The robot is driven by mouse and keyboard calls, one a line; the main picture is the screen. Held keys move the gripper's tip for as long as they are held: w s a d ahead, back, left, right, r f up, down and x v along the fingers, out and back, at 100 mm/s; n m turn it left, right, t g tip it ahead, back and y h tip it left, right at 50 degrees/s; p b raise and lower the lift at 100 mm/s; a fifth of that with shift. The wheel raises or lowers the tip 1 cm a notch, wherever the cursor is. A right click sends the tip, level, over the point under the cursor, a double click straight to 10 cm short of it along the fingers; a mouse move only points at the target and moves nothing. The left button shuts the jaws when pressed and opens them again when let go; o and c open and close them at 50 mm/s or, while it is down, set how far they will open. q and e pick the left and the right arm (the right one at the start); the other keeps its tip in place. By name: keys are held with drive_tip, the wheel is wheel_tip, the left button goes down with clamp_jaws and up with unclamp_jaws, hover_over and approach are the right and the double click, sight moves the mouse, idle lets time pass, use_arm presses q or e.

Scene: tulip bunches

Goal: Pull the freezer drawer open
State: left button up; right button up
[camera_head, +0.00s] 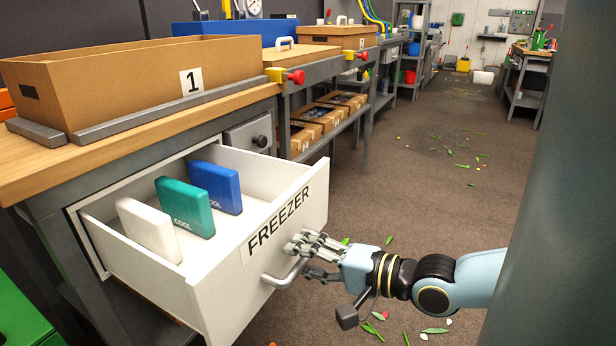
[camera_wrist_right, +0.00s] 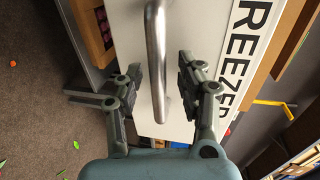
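The white freezer drawer (camera_head: 215,292) stands well out from the bench, labelled FREEZER on its front. Its grey bar handle (camera_head: 284,274) is on the drawer front. My right gripper (camera_head: 304,258) is at the handle. In the right wrist view the handle (camera_wrist_right: 157,45) lies between the two spread fingers of the gripper (camera_wrist_right: 160,78), with a gap on both sides. Inside the drawer stand a white pack (camera_head: 149,231), a green pack (camera_head: 186,208) and a blue pack (camera_head: 216,187). My left gripper is not in view.
A cardboard box marked 1 (camera_head: 130,85) sits on the wooden bench above the drawer. A small grey drawer (camera_head: 248,136) is beside the freezer drawer. Leaves and petals (camera_head: 436,330) lie on the open floor (camera_head: 400,190) to the right.

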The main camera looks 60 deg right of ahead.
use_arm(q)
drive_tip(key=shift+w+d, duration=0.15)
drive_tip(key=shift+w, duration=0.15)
use_arm(e)
drive_tip(key=a+v, duration=0.1)
drive_tip(key=v, duration=1)
drive_tip(key=shift+s+d, duration=0.25)
drive_tip(key=shift+d, duration=0.2)
